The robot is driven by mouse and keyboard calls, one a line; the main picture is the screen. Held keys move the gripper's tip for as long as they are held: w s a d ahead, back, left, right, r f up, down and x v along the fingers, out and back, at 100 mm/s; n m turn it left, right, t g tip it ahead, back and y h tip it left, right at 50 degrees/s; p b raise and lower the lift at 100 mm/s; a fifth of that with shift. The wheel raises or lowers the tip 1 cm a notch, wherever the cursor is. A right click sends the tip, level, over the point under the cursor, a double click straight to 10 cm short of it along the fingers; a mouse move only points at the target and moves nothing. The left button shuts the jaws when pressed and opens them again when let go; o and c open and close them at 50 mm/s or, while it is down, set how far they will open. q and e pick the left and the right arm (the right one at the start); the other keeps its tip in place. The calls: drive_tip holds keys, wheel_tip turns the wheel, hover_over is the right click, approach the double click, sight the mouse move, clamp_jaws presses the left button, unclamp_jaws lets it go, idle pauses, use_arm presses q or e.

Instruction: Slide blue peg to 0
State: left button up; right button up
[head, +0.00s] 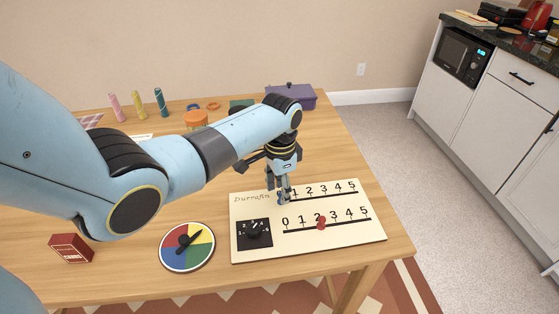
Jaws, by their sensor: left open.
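The cream score board (340,252) lies on the wooden table with two numbered slots, each marked up to 5. My left gripper (284,198) points down over the left end of the upper slot, left of its 1, and covers the mark there. It is open. A small blue shape shows at its fingertips at the slot's 0 end. It looks like the blue peg, but I cannot clearly part it from the fingers or tell whether they touch it. A red peg (321,222) stands in the lower slot near 2. My right gripper is not in view.
A black dial (254,233) is on the board's left side. A colored spinner (187,247) and a red card box (71,248) lie to the left. Colored cylinders, an orange jar (196,119) and a purple box (291,95) stand at the back.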

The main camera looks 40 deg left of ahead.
use_arm(q)
wheel_tip(320, 180, up, 10)
idle(0.3)
drive_tip(key=shift+f, duration=0.1)
idle(0.3)
